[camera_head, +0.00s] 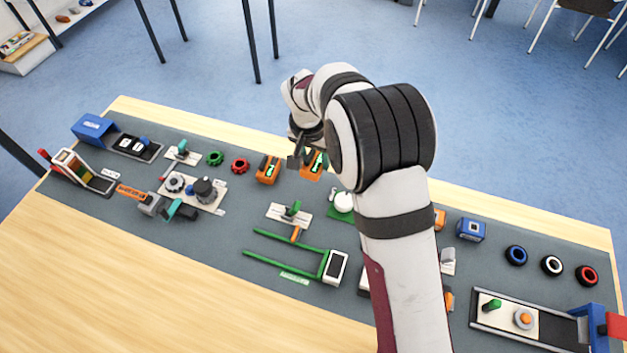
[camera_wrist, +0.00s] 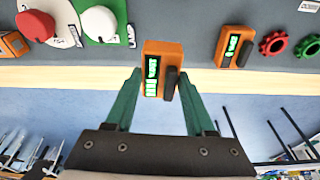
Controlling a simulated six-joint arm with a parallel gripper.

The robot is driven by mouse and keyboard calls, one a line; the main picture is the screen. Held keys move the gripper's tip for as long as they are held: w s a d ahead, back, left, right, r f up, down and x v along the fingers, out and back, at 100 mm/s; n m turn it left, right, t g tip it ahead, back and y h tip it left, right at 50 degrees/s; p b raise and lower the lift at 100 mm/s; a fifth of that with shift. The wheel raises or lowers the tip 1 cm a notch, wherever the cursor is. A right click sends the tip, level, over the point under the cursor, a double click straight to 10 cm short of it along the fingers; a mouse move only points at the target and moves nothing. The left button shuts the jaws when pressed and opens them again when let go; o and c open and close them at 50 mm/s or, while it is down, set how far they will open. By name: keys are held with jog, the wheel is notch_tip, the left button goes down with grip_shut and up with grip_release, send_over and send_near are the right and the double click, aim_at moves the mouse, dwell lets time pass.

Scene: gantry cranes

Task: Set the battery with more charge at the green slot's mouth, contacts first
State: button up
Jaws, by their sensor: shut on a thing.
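An orange battery (camera_wrist: 174,52) with a lit green charge display sits between the fingers of my gripper (camera_wrist: 161,78), which is shut on it. In the head view this battery (camera_head: 313,172) is under my gripper (camera_head: 306,160), partly hidden by it; I cannot tell whether it touches the mat. A second orange battery (camera_head: 267,170) stands to its left and also shows in the wrist view (camera_wrist: 234,46). Its display seems to show fewer bars than the held one's. The green slot (camera_head: 290,240) has two green rails, open at the left, with a black-and-white end block (camera_head: 335,267) at the right.
A small stand with a green knob (camera_head: 291,210) is just behind the slot. A green pad with a white button (camera_head: 343,202) is right of it. A green ring (camera_head: 215,158) and a red ring (camera_head: 240,166) lie left of the batteries. My arm hides part of the right side.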

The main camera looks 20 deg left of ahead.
jog(key=s+d+r, duration=0.3)
jog(key=d+r, duration=0.6)
jog(key=d, duration=0.2)
jog(key=s+d+r, duration=0.3)
jog(key=d+r, duration=0.5)
jog(key=d, duration=0.2)
jog(key=s+a+f+m+h, duration=0.1)
jog(key=s+a+f+m, duration=0.1)
jog(key=a+f+m, duration=0.45)
jog(key=s+a+f+m+h, duration=0.15)
jog(key=a+m, duration=0.25)
jog(key=a, duration=0.6)
jog(key=shift+s+a+f+m+g+y, duration=0.1)
jog(key=shift+s+a+f+m+g, duration=0.25)
jog(key=shift+s+a+f+m, duration=1.25)
jog(key=shift+s+a+f+m+g+y, duration=0.1)
jog(key=shift+s+a+f+m+g, duration=0.45)
jog(key=shift+s+a+f, duration=2.05)
jog(key=shift+s+a+f+m+g+y, duration=0.15)
jog(key=shift+s+a+f+m, duration=0.75)
jog(key=shift+f, duration=2.4)
jog(key=shift+w+a+f+m, duration=0.15)
jog(key=shift+w+a+f, duration=0.05)
jog(key=shift+f, duration=0.15)
jog(key=shift+w+a+f+m, duration=0.15)
jog(key=shift+f, duration=0.2)
jog(key=o, duration=1.3)
jog(key=shift+o, duration=0.2)
